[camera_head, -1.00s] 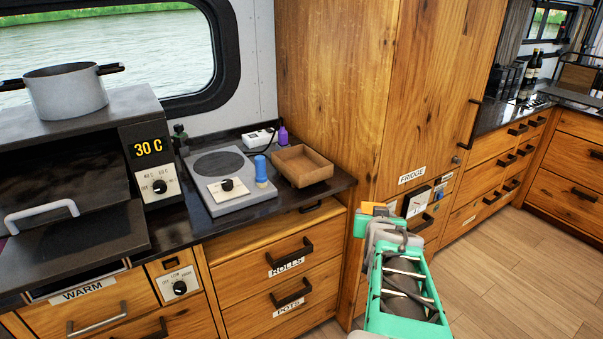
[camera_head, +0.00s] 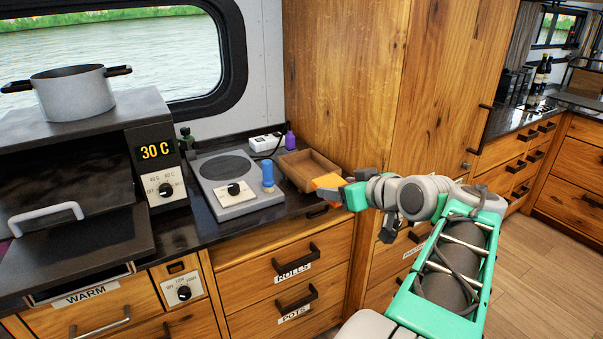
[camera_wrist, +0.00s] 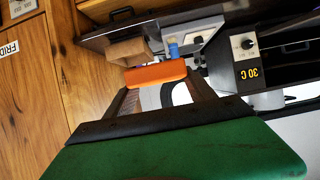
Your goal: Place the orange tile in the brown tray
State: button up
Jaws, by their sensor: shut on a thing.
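The orange tile (camera_head: 328,181) is held at the tips of my gripper (camera_head: 342,190), which is shut on it. The tile also shows in the wrist view (camera_wrist: 155,74), between the two fingers. The brown tray (camera_head: 302,166) is an open box on the counter's right end, near the fridge cabinet. In the head view the tile overlaps the tray's right front edge; I cannot tell exactly how high or how far in front it is. In the wrist view the tray (camera_wrist: 128,50) lies just beyond the tile.
A blue cylinder (camera_head: 268,175) and a hot plate (camera_head: 235,186) stand left of the tray. A purple bottle (camera_head: 290,138) and a white box (camera_head: 264,143) sit behind it. The tall wooden cabinet (camera_head: 340,80) rises close on the right.

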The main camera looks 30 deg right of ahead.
aim_at(303, 170)
jog(key=i, duration=0.95)
jog(key=z, duration=0.05)
